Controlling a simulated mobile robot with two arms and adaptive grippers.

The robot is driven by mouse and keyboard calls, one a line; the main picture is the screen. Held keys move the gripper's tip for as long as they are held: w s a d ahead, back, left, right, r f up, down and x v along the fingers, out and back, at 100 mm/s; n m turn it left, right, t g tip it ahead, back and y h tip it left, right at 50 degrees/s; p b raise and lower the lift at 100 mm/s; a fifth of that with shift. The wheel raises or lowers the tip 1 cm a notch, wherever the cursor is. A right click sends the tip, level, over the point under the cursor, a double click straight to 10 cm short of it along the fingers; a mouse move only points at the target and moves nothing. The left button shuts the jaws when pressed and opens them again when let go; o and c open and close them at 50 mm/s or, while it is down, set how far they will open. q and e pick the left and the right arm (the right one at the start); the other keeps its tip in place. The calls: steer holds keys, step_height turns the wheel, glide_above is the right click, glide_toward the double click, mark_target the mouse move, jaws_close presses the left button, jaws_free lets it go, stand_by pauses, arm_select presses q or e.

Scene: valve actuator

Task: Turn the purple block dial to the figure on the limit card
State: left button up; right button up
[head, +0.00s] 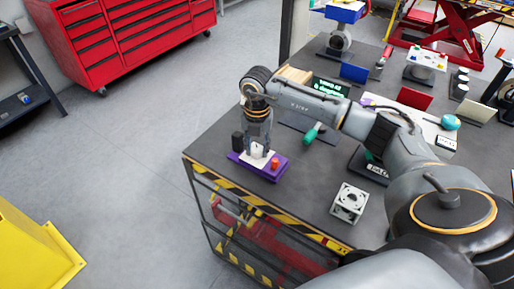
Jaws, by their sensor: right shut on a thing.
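The purple block (277,172) sits near the left corner of the dark workbench. It has a pale top, a small orange-red knob (275,162) at its right and a black upright part (237,141) at its left. My right gripper (257,148) points down over the block and is shut on its white dial, which the fingers partly cover. The dial's scale is too small to read. A dark card with green lettering (329,88), perhaps the limit card, stands behind my right arm; its figure is not clearly legible. My left gripper is out of view.
A white cube-shaped part with a round hole (349,202) stands on the bench (300,196) to the right. A green-handled tool (313,132) lies behind the block. Several panels and parts fill the far bench. A red tool cabinet (125,35) stands at back left.

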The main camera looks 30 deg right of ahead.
mark_target(257, 148)
steer(key=m, duration=0.5)
steer(key=shift+m, duration=0.3)
steer(key=m, duration=0.4)
steer(key=shift+m, duration=0.4)
steer(key=o, duration=1.2)
steer(key=shift+c, duration=0.2)
step_height(257, 148, up, 12)
